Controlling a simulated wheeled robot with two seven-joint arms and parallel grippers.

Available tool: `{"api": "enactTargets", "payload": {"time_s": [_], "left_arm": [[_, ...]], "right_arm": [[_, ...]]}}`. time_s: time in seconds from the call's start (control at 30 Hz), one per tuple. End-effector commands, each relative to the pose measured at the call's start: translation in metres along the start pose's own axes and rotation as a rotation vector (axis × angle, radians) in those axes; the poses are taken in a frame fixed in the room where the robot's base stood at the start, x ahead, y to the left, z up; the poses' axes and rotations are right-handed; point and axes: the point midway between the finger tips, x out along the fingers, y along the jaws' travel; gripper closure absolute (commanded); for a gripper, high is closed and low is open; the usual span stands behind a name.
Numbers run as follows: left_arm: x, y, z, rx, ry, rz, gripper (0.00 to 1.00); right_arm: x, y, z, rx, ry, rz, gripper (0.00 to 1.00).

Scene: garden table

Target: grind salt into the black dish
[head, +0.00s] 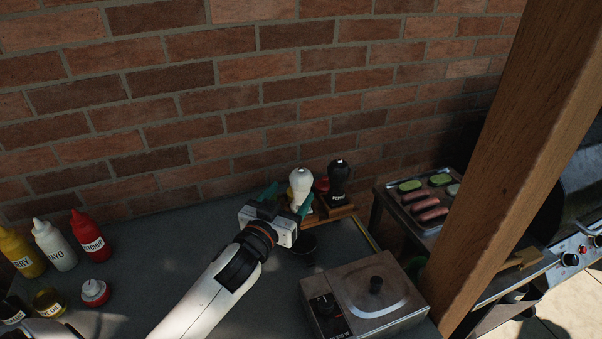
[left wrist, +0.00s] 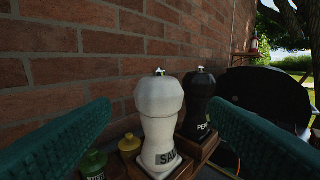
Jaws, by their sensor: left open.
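The white salt mill (head: 300,187) stands upright on a wooden stand (head: 341,212) near the brick wall, beside the black pepper mill (head: 339,180). In the left wrist view the salt mill (left wrist: 158,118) stands between the two green fingers of my left gripper (left wrist: 160,132), with the pepper mill (left wrist: 200,103) behind it to the right. My left gripper (head: 285,200) is open, its fingers pointing at the salt mill; I see no contact. A black dish (head: 304,246) is on the table just below the gripper, partly hidden by it. My right gripper is not in view.
A metal cooker with a lid (head: 375,290) stands right of the dish. Mustard-coloured (head: 20,252), mayo (head: 53,244) and ketchup (head: 90,236) bottles stand at the left. A tray of food (head: 428,200) lies beyond a wooden post (head: 520,150). The table's left middle is clear (head: 160,250).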

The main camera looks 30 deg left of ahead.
Motion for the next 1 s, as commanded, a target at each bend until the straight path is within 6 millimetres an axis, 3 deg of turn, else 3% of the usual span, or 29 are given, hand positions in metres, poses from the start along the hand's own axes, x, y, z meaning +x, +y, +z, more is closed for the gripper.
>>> {"api": "enactTargets", "payload": {"time_s": [0.1,0.33,0.77,1.0], "left_arm": [[0.026,0.0,0.004,0.001,0.0,0.001,0.3],[0.058,0.0,0.002,-0.001,0.0,0.0,0.3],[0.067,0.0,0.0,0.0,0.0,0.0,0.3],[0.067,0.0,0.0,0.0,0.001,0.0,0.69]], "right_arm": [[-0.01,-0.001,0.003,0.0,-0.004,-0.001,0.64],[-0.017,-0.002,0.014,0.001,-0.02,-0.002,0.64],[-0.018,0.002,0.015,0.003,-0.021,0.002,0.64],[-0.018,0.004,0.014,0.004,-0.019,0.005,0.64]]}}
